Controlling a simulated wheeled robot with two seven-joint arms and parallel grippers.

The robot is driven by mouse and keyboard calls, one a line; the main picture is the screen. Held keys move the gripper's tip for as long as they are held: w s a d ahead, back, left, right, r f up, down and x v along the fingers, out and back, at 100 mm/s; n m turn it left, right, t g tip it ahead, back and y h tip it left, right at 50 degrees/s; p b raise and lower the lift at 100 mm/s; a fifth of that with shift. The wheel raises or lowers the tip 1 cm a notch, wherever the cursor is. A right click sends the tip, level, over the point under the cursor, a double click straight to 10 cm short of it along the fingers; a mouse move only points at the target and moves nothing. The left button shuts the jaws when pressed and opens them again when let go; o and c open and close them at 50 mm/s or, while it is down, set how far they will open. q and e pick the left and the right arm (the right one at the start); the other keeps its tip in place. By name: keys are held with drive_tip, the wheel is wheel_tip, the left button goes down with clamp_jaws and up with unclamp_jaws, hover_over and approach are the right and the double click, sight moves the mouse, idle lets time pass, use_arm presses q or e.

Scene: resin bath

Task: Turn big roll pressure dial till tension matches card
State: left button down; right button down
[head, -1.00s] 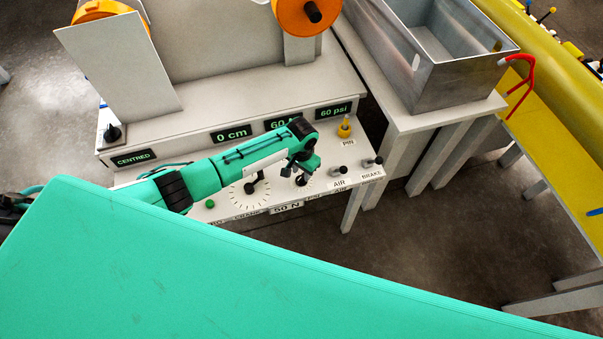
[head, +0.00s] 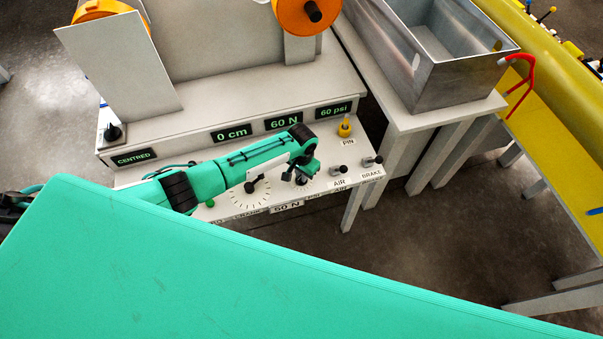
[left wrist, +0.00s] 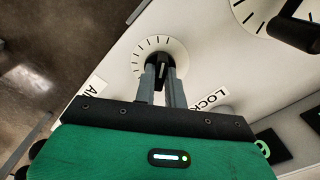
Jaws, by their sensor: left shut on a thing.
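The dial (left wrist: 140,48) has a white face with black tick marks and a black knob (left wrist: 160,70). In the left wrist view, my left gripper (left wrist: 163,72) is shut on this knob, one grey finger on each side. In the head view, my left gripper (head: 300,174) is at the front panel and hides most of this dial. The tension display (head: 283,122) reads 60 N. A card (head: 287,207) with a value in N is on the panel's front edge; its first digit is hard to read. My right gripper is not in view.
A larger dial with a black handle (head: 256,186) is left of the gripped one. Other displays read 0 cm (head: 232,134) and 60 psi (head: 334,111). A metal bath (head: 455,75) stands behind.

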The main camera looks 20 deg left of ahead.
use_arm(q)
drive_tip(key=shift+r+n+p, duration=0.15)
drive_tip(key=shift+n+p, duration=0.35)
drive_tip(key=shift+p, duration=0.05)
drive_tip(key=shift+n+p, duration=0.9)
drive_tip(key=shift+n, duration=0.2)
drive_tip(key=n+p, duration=0.1)
drive_tip(key=n, duration=0.1)
drive_tip(key=shift+n+p, duration=0.35)
drive_tip(key=shift+n, duration=0.05)
drive_tip(key=shift+n+p, duration=0.35)
drive_tip(key=shift+n, duration=0.35)
drive_tip(key=c, duration=1.5)
unclamp_jaws()
drive_tip(key=shift+o, duration=0.2)
wheel_tip(320, 180, up, 14)
drive_tip(key=shift+f+b, duration=0.2)
drive_tip(key=shift+b, duration=0.2)
